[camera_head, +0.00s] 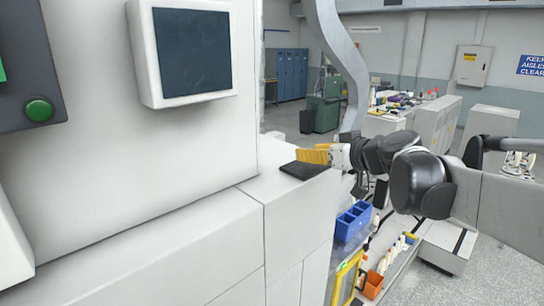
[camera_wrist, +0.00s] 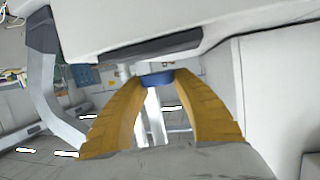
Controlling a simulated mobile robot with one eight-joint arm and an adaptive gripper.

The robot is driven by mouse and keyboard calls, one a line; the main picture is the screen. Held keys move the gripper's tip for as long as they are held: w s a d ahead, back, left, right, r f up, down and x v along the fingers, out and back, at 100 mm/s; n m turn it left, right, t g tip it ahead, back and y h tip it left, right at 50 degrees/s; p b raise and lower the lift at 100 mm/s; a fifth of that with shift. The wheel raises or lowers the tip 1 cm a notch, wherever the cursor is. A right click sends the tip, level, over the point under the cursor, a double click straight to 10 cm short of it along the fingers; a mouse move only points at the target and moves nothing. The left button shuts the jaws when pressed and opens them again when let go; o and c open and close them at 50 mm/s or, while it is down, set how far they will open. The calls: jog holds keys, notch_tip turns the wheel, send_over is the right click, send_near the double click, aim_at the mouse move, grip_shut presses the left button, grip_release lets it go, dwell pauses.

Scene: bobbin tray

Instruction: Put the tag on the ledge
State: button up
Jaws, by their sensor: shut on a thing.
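My gripper (camera_head: 316,155), with yellow ribbed fingers, is just above the outer end of the white ledge (camera_head: 272,188) in the head view. In the wrist view the fingers (camera_wrist: 158,78) close around a small blue piece at their tips, which I take to be the tag (camera_wrist: 158,79). Only part of it shows, and in the head view the fingers hide it. A flat dark pad (camera_head: 300,170) lies on the ledge under and beside the fingertips. A dark strip, likely the pad's edge, shows in the wrist view (camera_wrist: 150,49), close to the fingertips.
A white machine wall with a dark screen (camera_head: 192,52) rises behind the ledge at left. Below the ledge's right end are a blue bin (camera_head: 352,221), an orange bin (camera_head: 372,285) and a yellow frame (camera_head: 347,277). A grey curved pipe (camera_head: 340,55) stands behind my gripper.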

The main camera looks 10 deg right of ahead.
notch_tip(320, 180, down, 2)
jog(key=shift+w+f, duration=0.1)
jog(key=o, duration=0.9)
